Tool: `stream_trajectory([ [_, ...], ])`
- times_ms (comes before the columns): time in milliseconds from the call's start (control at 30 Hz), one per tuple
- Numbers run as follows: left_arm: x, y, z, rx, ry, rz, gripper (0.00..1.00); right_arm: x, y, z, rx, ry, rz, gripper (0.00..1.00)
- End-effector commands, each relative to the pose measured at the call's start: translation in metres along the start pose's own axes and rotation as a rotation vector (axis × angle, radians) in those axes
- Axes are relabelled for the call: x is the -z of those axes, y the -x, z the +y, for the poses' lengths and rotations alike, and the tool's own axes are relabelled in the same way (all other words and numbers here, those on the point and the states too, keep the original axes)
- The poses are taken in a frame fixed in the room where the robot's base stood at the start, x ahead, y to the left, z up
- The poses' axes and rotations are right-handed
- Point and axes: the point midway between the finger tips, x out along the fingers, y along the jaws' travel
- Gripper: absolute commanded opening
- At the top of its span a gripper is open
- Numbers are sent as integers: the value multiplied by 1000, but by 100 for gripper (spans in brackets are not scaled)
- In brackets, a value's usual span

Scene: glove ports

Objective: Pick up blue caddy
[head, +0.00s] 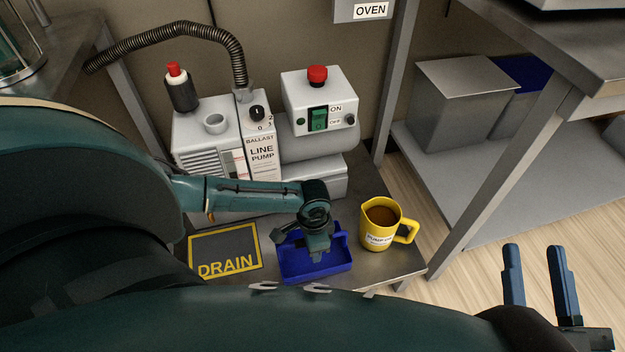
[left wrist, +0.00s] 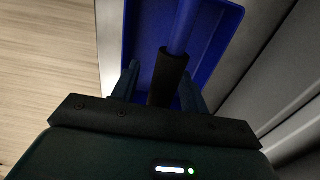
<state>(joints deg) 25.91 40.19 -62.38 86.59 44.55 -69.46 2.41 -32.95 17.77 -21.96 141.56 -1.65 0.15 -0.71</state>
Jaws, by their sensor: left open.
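The blue caddy (head: 318,274) stands on the metal table, between the drain mat and a yellow mug. My left gripper (head: 317,254) is above the caddy and hides part of it. In the left wrist view the caddy (left wrist: 226,35) lies beneath the fingers, and its handle with a dark grip (left wrist: 168,78) runs between the two fingers of the left gripper (left wrist: 161,85). The fingers are apart; I cannot tell whether either touches the grip. My right gripper (head: 540,275) is open and empty over the floor at the right.
The yellow mug (head: 374,232) with brown liquid stands close to the caddy's right. The drain mat (head: 223,252) lies to its left. The line pump (head: 215,140) and a switch box (head: 317,100) stand behind. A shelf table (head: 462,165) stands at the right.

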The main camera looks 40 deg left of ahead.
Motion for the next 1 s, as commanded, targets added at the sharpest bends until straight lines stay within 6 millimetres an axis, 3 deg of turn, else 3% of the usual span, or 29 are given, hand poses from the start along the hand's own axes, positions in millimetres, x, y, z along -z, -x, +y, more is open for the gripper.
stream_trajectory([
  [200,1,0,0,1,-1,1,44,3,-1,0,4,2,8,36],
  [733,0,0,0,0,-1,1,1,-4,2,-2,3,-6,-10,36],
  [1000,1,0,0,1,-1,3,0,-3,1,-2,0,-8,-8,36],
])
